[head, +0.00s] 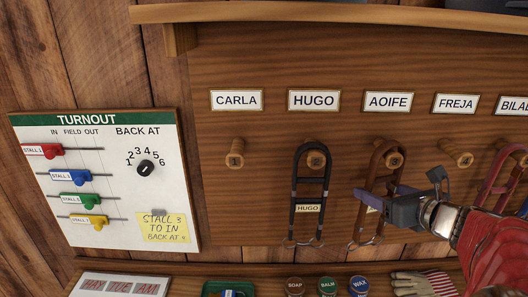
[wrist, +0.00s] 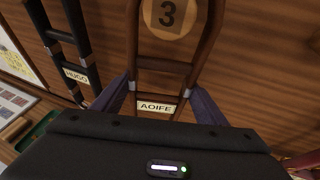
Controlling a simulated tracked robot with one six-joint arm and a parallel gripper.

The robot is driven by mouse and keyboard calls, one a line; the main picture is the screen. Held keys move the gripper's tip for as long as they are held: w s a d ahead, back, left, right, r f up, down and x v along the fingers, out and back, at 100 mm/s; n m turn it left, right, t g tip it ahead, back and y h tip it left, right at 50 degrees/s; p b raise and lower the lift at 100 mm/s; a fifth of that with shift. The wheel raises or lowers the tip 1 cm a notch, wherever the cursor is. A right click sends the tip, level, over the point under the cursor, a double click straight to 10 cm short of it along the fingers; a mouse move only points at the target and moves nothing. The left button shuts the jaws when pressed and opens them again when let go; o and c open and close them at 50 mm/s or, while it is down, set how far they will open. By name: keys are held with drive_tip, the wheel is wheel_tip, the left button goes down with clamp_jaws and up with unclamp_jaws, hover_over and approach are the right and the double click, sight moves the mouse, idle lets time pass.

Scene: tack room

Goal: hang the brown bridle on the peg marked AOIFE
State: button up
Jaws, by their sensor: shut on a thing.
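The brown bridle (head: 376,165) hangs upright under the AOIFE plate (head: 388,102); its tag in the wrist view reads AOIFE (wrist: 156,107). The round peg numbered 3 (head: 394,157) shows inside the bridle's top loop, and its face also shows between the straps in the wrist view (wrist: 167,14). I cannot tell whether the loop's weight rests on the peg. My gripper (head: 372,200) comes from the right and is shut on the bridle's lower part; in the wrist view its two fingers (wrist: 160,92) stand either side of the straps near the tag.
A black bridle tagged HUGO (head: 309,190) hangs close on the left, under the HUGO plate. The CARLA peg (head: 236,154) and FREJA peg (head: 463,158) are bare. A pink bridle (head: 503,175) hangs at right.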

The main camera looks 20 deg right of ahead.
drive_tip(key=shift+w+d+f, duration=0.15)
drive_tip(key=shift+w+f, duration=0.2)
drive_tip(key=shift+w, duration=0.2)
idle(0.4)
drive_tip(key=o, duration=2)
drive_tip(key=shift+o, duration=0.5)
drive_tip(key=shift+f, duration=0.1)
drive_tip(key=shift+s, duration=0.2)
